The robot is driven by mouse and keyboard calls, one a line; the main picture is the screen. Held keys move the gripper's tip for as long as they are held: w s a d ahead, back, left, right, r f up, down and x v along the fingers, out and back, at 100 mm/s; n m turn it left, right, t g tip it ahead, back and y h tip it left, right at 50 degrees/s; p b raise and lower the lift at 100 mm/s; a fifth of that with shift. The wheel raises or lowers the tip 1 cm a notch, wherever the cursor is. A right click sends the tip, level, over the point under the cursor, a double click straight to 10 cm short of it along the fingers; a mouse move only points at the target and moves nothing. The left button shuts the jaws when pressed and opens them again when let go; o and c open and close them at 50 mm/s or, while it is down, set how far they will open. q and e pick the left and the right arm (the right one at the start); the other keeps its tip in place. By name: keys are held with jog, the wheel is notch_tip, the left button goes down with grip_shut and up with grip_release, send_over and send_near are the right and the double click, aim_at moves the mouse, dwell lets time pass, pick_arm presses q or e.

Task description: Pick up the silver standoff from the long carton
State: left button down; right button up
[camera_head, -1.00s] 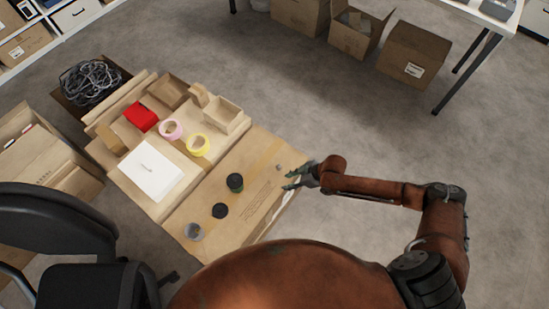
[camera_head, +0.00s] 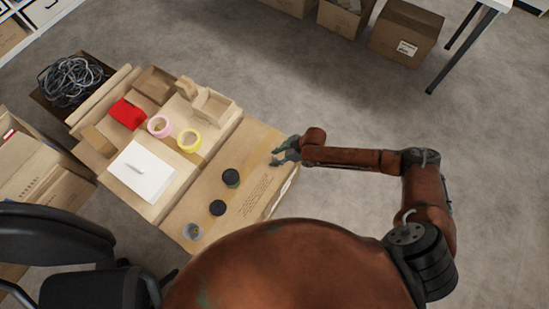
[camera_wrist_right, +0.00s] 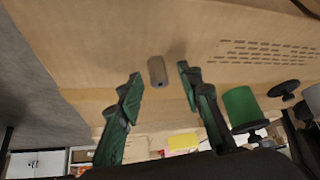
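The silver standoff (camera_wrist_right: 157,71) is a small grey cylinder in the right wrist view. It is on the long carton (camera_wrist_right: 95,40), which also shows in the head view (camera_head: 207,182). My right gripper (camera_head: 274,157) is over the carton's right end. In the right wrist view its green fingers (camera_wrist_right: 159,76) are spread, with the standoff between their tips in the picture and visible gaps on both sides. I cannot tell the exact height gap. In the head view the standoff is too small or hidden by the fingers. My left gripper is out of view.
Several black-topped or dark round items, one a green jar (camera_head: 231,178), stand on the long carton, with a grey ring (camera_head: 193,231) near its end. An office chair (camera_head: 50,235) stands at left.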

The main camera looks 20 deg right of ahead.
jog(key=shift+w+a+f, duration=0.1)
jog(key=shift+a+f, duration=0.1)
jog(key=shift+f, duration=0.1)
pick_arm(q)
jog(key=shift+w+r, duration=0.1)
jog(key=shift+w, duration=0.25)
pick_arm(e)
jog(key=shift+c, duration=0.7)
grip_shut()
